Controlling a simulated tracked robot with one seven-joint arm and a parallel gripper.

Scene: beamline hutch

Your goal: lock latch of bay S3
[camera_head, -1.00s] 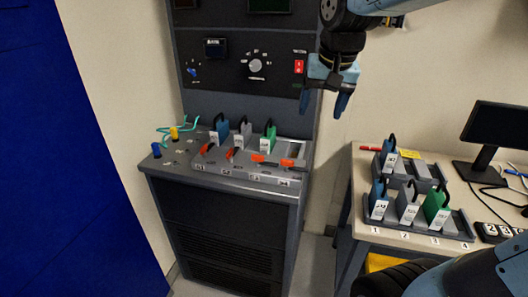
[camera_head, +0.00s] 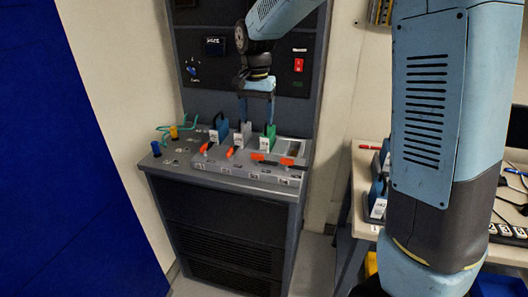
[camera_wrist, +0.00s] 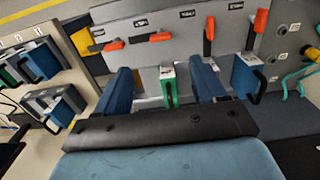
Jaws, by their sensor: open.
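The panel of bays (camera_head: 222,173) stands on the dark cabinet's top. In bay S3 sits a green module (camera_head: 268,138); the wrist view shows its green and white end (camera_wrist: 169,82) between my fingers. The S3 latch has an orange handle (camera_head: 257,157), lying sideways along the panel; it also lies sideways in the wrist view (camera_wrist: 160,37). My gripper (camera_head: 256,118) is open, pointing down above the panel near the green and grey modules. Its two blue fingers (camera_wrist: 160,68) straddle the green module's end in view; I cannot tell whether they touch it.
The S4 latch (camera_head: 287,162) also lies sideways; the S1 (camera_head: 204,148) and S2 (camera_head: 230,152) latches point front to back. A blue module (camera_head: 219,128) and a grey module (camera_head: 242,135) stand to the left. The side table (camera_head: 356,200) is partly hidden by my arm.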

